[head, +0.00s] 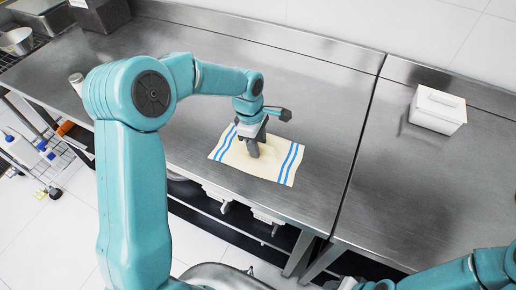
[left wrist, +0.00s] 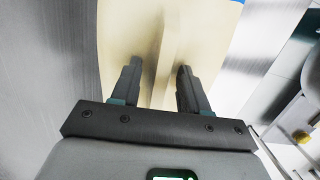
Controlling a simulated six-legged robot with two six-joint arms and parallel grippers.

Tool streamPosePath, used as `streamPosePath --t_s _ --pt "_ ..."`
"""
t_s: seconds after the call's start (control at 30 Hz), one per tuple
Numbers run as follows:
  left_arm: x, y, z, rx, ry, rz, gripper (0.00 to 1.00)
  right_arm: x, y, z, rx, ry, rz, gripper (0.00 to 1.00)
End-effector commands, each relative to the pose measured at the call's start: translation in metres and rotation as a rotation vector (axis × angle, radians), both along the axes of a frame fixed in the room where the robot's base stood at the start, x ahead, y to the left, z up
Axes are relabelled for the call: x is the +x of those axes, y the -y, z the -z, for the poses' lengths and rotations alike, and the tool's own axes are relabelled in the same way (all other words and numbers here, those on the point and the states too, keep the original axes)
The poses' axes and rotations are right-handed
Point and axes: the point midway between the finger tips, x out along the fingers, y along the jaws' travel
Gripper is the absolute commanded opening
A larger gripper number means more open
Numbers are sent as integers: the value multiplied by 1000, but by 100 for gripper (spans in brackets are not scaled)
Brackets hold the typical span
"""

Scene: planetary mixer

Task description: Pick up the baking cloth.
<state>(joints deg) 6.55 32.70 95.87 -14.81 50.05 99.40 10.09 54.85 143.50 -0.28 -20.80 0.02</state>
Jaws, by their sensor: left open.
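The baking cloth (head: 270,165) is cream with blue stripes near its two ends. It lies on the steel counter close to the front edge. My left gripper (head: 252,150) points down at the middle of the cloth. In the left wrist view the open fingers (left wrist: 158,75) stand on either side of a raised fold of the cloth (left wrist: 170,50), with gaps between the fold and the fingers. Whether the fingertips touch the cloth I cannot tell. Part of my right arm shows at the lower right of the head view; its gripper cannot be made out.
The steel counter (head: 310,110) is clear around the cloth. A white lidded box (head: 437,110) stands on the right counter section (head: 420,180). A white cup-like item (head: 76,82) stands at the left edge. Bottles (head: 45,152) and a rack are at the far left.

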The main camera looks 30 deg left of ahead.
Motion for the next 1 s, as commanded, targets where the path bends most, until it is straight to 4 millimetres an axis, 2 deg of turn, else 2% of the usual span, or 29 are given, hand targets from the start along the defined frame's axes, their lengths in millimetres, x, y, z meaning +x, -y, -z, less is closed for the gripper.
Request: streamPosePath --t_s 0.17,0.2,0.33,0.77,0.87,1.0 --pt "0 0 1 0 0 0 45 0 0 0 0 -1 0 43" --pt "0 0 1 0 0 0 41 0 0 0 0 -1 0 43" --pt "0 0 1 0 0 0 0 0 0 0 0 0 0 43" --pt "0 0 -5 0 2 0 0 0 0 1 0 0 0 43" --pt "1 -1 -15 1 4 -1 0 0 0 2 0 0 0 43" --pt "1 0 -43 1 7 0 0 0 0 4 0 0 0 43"
